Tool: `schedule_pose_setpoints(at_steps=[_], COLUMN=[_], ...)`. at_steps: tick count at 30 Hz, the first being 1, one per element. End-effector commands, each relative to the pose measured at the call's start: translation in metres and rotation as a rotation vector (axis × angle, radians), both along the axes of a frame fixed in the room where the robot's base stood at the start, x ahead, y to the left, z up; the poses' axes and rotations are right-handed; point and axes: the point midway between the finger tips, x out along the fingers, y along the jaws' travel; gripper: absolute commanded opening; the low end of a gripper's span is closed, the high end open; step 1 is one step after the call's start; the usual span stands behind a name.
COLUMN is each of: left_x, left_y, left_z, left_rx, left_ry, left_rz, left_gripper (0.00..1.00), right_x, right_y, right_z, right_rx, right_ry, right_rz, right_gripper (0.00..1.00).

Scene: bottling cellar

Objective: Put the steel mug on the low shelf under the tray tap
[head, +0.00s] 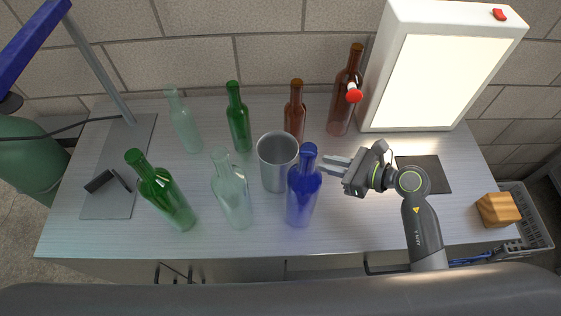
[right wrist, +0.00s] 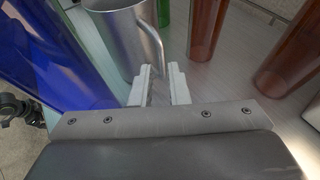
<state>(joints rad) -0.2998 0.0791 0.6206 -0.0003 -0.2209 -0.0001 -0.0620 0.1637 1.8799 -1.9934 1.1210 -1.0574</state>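The steel mug (head: 277,165) stands upright on the table among the bottles, just behind and left of the blue bottle. In the right wrist view the mug (right wrist: 115,35) is ahead and slightly left, with its handle (right wrist: 155,45) facing my gripper. My right gripper (head: 337,166) is open and empty, to the right of the mug and pointing left at it. In the right wrist view its fingertips (right wrist: 160,72) are apart, just short of the handle. My left gripper is not in view. I cannot make out the low shelf or the tray tap.
The blue bottle (head: 302,192) stands close in front of the mug, a brown bottle (head: 295,113) close behind. A clear bottle (head: 232,192) and green bottles (head: 168,198) stand left. A light box (head: 450,80) stands back right. A wooden block (head: 497,210) sits at the right edge.

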Motion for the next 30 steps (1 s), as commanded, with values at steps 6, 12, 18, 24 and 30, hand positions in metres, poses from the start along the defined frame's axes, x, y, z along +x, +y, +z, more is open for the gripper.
schedule_pose_setpoints(at_steps=[6, 12, 18, 24, 30], left_x=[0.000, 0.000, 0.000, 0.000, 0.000], left_y=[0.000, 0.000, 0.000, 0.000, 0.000], left_z=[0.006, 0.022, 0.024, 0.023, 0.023], left_rx=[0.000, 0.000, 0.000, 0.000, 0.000], left_ry=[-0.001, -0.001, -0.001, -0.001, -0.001], left_rz=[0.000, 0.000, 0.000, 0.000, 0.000], left_gripper=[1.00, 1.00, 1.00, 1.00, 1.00], right_x=[0.006, 0.021, 0.030, 0.031, 0.031], right_y=[0.009, 0.030, 0.043, 0.044, 0.044], right_z=[-0.002, -0.006, -0.016, -0.018, -0.018], right_rx=[0.001, 0.002, -0.001, -0.002, -0.002], right_ry=[0.001, 0.002, 0.001, 0.000, 0.000], right_rz=[0.001, 0.001, 0.000, 0.000, -0.001], right_gripper=[0.15, 0.15, 0.15, 0.15, 0.00])
